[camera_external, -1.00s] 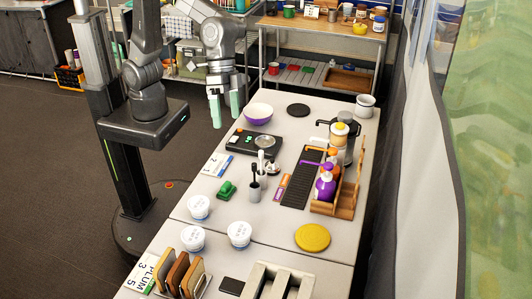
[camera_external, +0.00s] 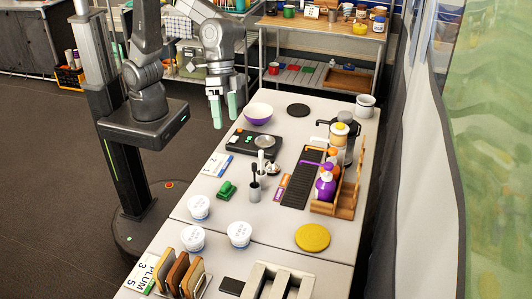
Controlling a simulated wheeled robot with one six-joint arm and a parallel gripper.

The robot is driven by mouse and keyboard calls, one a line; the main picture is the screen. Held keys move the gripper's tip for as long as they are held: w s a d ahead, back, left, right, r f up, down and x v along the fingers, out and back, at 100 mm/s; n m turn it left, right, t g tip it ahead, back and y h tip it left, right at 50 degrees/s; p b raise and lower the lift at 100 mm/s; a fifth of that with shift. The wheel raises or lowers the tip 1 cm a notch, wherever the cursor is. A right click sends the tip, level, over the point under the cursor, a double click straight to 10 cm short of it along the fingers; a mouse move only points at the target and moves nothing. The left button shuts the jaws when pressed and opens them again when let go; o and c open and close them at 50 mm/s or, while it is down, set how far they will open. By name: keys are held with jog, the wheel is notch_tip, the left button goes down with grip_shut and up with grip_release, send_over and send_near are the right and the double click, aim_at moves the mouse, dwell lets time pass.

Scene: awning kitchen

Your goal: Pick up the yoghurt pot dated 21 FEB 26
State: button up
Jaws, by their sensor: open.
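Three white yoghurt pots with printed lids stand on the table: one at the back left (camera_external: 198,207), one in front of it (camera_external: 192,238) and one to the right (camera_external: 239,234). The print on their lids is too small to read, so I cannot tell which is dated 21 FEB 26. My gripper (camera_external: 224,111), with pale green fingers, is open and empty. It hangs at the table's far left edge, well beyond the pots and near the purple bowl (camera_external: 258,112).
A green object (camera_external: 227,190), a grey holder with utensils (camera_external: 254,191) and a scale (camera_external: 254,143) stand between gripper and pots. A yellow disc (camera_external: 312,238) lies right of the pots. A rack of brown slabs (camera_external: 178,273) stands in front.

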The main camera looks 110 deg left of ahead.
jog(key=s+d+f+g+y+b, duration=0.1)
jog(key=s+d+f+y+b, duration=0.2)
jog(key=f, duration=0.6)
jog(key=s+d+f+g+y+b, duration=0.1)
jog(key=s+d+f+b, duration=0.2)
jog(key=s+f+b, duration=0.45)
jog(key=p, duration=0.3)
send_over(197, 203)
jog(key=shift+n, duration=0.3)
jog(key=f, duration=0.8)
jog(key=shift+w+d+f, duration=0.15)
jog(key=shift+w+f, duration=0.15)
jog(key=shift+w, duration=0.05)
jog(key=f, duration=0.5)
jog(key=shift+s+a+f, duration=0.2)
jog(key=shift+s+a, duration=0.1)
jog(key=shift+s, duration=0.05)
jog(key=shift+f, duration=0.45)
jog(key=c, duration=1)
